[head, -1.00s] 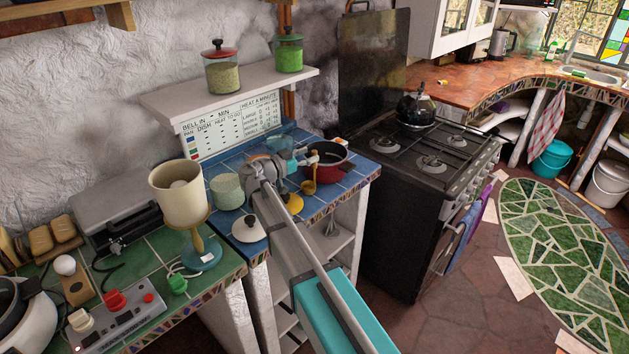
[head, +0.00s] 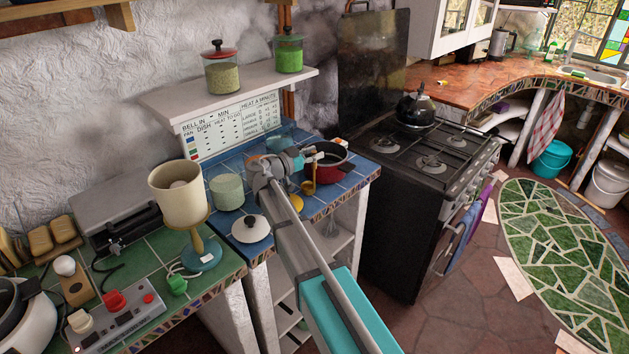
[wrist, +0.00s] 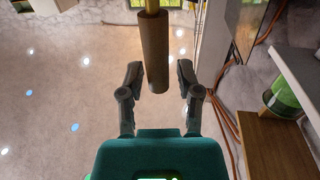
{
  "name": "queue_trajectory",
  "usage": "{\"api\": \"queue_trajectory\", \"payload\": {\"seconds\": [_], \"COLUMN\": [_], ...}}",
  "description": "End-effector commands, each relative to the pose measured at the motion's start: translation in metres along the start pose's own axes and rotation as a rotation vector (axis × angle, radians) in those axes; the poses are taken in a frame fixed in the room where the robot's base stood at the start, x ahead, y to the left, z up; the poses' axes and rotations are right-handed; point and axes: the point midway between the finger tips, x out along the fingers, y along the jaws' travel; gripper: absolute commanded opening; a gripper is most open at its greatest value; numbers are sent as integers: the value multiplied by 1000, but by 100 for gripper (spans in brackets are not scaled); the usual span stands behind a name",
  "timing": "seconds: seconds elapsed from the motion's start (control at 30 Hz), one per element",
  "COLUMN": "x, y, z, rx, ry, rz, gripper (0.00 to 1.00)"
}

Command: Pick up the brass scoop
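The brass scoop (head: 308,187) is at the front of the blue-tiled counter, beside the red pot (head: 336,173). In the wrist view its brown wooden handle (wrist: 155,52) lies between the fingers of my gripper (wrist: 160,78), with a thin brass shaft running off the top edge. The fingers are open. A gap shows at the right finger; the left finger is very close to the handle, and contact there cannot be told. In the head view my gripper (head: 305,157) is just above the scoop, left of the pot. The scoop's bowl is outside the wrist view.
A cream cup on a stand (head: 180,205) is to the left. The black stove (head: 420,190) stands right of the counter.

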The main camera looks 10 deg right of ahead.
Motion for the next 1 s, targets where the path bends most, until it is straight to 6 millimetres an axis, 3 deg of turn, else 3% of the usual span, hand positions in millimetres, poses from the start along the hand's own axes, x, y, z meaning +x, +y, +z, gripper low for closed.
{"api": "queue_trajectory", "payload": {"seconds": [0.03,0.17,0.2,0.67,1.0], "x": [0,0,0,0,0], "y": [0,0,0,0,0], "z": [0,0,0,-2,-18], "rx": [0,0,0,0,0], "ry": [0,0,0,0,1], "rz": [0,0,0,0,0], "gripper": [26,2,0,0,0]}}
